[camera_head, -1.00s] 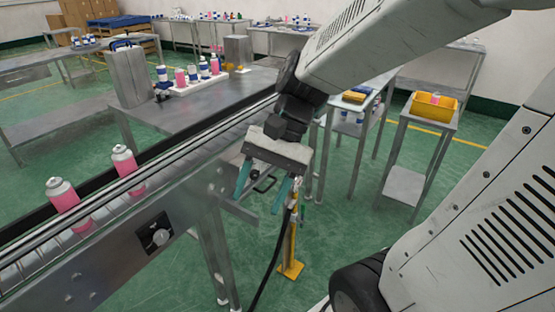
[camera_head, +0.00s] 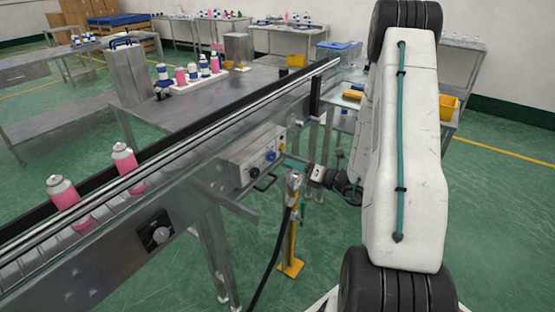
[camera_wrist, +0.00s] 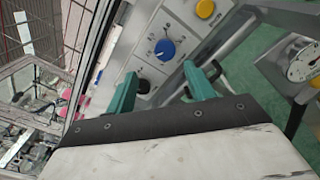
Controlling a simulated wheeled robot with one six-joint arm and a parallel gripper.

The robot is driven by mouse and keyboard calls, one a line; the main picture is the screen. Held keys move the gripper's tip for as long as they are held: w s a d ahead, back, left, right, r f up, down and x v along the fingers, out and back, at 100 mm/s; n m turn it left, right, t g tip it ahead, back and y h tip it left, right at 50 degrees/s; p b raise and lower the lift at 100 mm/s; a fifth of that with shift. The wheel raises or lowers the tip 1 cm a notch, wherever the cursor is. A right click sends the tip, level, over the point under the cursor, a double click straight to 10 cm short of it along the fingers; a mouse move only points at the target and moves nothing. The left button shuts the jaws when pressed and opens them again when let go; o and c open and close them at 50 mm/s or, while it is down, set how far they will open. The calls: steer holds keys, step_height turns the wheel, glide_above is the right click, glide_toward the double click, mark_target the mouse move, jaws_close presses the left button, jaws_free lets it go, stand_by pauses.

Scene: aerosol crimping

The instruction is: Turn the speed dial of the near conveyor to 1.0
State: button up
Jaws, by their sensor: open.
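The near conveyor (camera_head: 110,240) runs diagonally across the left of the head view. A dial with a pale knob on a black plate (camera_head: 157,235) is on its side. Farther along, a grey control box (camera_head: 228,172) carries a blue knob (camera_head: 271,155), which also shows with scale marks in the wrist view (camera_wrist: 165,50). A black knob (camera_wrist: 143,86) is below it there. My gripper (camera_head: 292,159) is in front of the box's right end. In the wrist view its teal fingers (camera_wrist: 160,76) are apart, short of the blue knob, with nothing between them. The pointer readings are too small to tell.
Two pink cans (camera_head: 66,200) (camera_head: 126,165) stand on the conveyor. A yellow button (camera_wrist: 205,9) is beyond the blue knob. A yellow post (camera_head: 290,265) with a black hose stands below my gripper. A round white dial face (camera_wrist: 303,65) is at the wrist view's right.

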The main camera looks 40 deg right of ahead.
mark_target(274, 157)
steer(key=x, duration=0.7)
steer(key=shift+w+d+f, duration=0.2)
steer(key=shift+w+f, duration=0.05)
steer(key=shift+w, duration=0.15)
steer(key=c, duration=1)
